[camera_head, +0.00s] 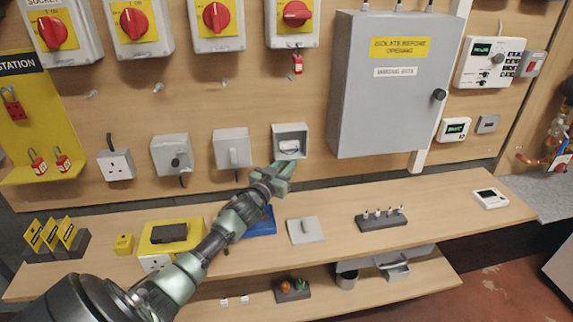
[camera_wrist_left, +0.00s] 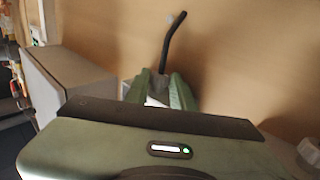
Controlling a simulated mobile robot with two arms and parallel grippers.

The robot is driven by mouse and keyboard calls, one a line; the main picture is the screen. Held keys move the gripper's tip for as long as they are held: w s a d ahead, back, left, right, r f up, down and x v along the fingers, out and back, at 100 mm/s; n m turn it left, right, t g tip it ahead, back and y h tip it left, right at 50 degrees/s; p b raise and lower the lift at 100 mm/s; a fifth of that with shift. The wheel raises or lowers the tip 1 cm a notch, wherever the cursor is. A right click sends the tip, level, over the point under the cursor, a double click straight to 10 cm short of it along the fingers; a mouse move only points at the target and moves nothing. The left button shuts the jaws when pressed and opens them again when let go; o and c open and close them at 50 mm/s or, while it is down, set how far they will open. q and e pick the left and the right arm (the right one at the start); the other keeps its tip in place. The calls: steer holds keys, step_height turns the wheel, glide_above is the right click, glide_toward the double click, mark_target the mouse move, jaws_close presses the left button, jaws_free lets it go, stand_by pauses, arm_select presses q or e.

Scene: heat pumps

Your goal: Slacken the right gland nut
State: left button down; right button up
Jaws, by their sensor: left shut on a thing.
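An open grey box (camera_head: 290,129) with pale parts inside is fixed to the wall board, left of the big grey cabinet. My left gripper (camera_head: 285,170) is just below this box, its green fingers pointing up and right. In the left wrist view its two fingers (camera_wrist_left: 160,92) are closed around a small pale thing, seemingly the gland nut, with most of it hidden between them. A black cable (camera_wrist_left: 169,48) sticks out beyond the fingertips. I cannot make out a second gland nut. My right gripper does not show.
The big grey cabinet (camera_head: 388,85) stands close to the right. A grey lid (camera_head: 304,231) and a dark rack of small parts (camera_head: 381,219) lie on the bench (camera_head: 455,205). A blue thing (camera_head: 262,222) lies behind my arm.

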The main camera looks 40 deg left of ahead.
arm_select(q)
steer(key=c, duration=1.2)
jaws_free()
